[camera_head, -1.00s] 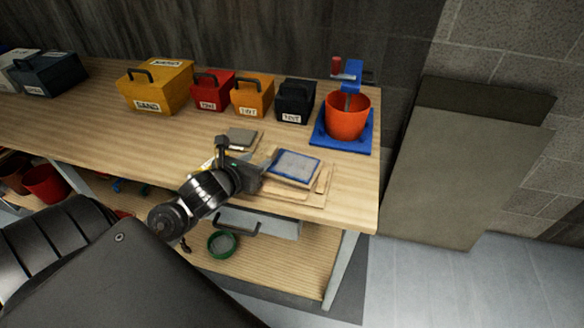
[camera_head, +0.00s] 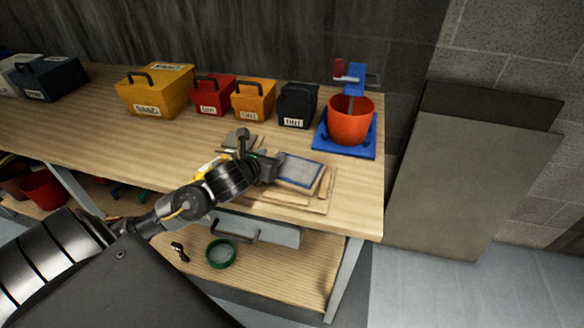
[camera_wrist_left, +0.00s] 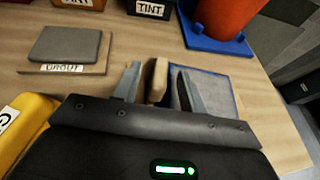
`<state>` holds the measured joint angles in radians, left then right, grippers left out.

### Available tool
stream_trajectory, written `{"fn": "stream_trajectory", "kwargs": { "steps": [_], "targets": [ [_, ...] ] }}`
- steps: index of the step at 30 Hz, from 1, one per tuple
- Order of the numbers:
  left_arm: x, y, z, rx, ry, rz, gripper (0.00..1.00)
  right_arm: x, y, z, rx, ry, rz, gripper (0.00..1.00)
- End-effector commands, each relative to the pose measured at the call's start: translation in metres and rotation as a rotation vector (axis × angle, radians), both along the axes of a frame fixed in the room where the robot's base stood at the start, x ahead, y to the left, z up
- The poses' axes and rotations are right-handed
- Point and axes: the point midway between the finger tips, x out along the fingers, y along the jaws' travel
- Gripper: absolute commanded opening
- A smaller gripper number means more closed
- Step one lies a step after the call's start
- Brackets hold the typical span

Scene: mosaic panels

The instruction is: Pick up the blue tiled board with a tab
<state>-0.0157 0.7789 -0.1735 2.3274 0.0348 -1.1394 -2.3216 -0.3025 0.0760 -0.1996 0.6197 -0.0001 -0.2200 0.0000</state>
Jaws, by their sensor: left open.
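The blue tiled board (camera_head: 300,170) lies on top of flat wooden pieces near the bench's front right. It also shows in the left wrist view as a grey-blue panel (camera_wrist_left: 216,92), with a wooden tab (camera_wrist_left: 157,84) at its left. My left gripper (camera_head: 271,165) is at the board's left edge. In the left wrist view, the left gripper's fingers (camera_wrist_left: 158,71) are open, one on each side of the tab, with gaps visible. The right finger overlaps the panel in the picture. My right gripper is not in view.
Flat wooden pieces (camera_head: 309,204) lie under and beside the board. A yellow object (camera_wrist_left: 28,122) is close at the wrist's left. Behind stand toolboxes (camera_head: 297,105) and an orange bucket (camera_head: 349,122) on a blue stand.

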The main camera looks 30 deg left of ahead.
Motion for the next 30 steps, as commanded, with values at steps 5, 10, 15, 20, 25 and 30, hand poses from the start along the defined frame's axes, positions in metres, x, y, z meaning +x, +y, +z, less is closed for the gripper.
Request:
{"fn": "stream_trajectory", "kwargs": {
  "steps": [5, 10, 15, 20, 25, 30],
  "targets": [
    [0.017, 0.003, -0.006, -0.001, 0.000, 0.001, 0.42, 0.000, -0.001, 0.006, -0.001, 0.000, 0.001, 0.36],
    [0.019, 0.003, -0.008, 0.001, -0.001, 0.000, 0.42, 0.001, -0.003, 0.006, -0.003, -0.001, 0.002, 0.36],
    [0.019, 0.003, -0.008, 0.001, 0.000, 0.000, 0.31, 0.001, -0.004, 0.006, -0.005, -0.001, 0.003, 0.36],
    [0.018, 0.004, -0.008, 0.001, 0.000, 0.000, 0.10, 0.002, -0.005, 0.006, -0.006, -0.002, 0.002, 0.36],
    [0.018, 0.003, -0.008, 0.001, 0.000, 0.000, 0.00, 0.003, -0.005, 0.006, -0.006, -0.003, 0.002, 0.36],
    [0.018, 0.004, -0.007, 0.000, -0.002, 0.000, 0.00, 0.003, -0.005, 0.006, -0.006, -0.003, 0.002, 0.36]
  ]
}}
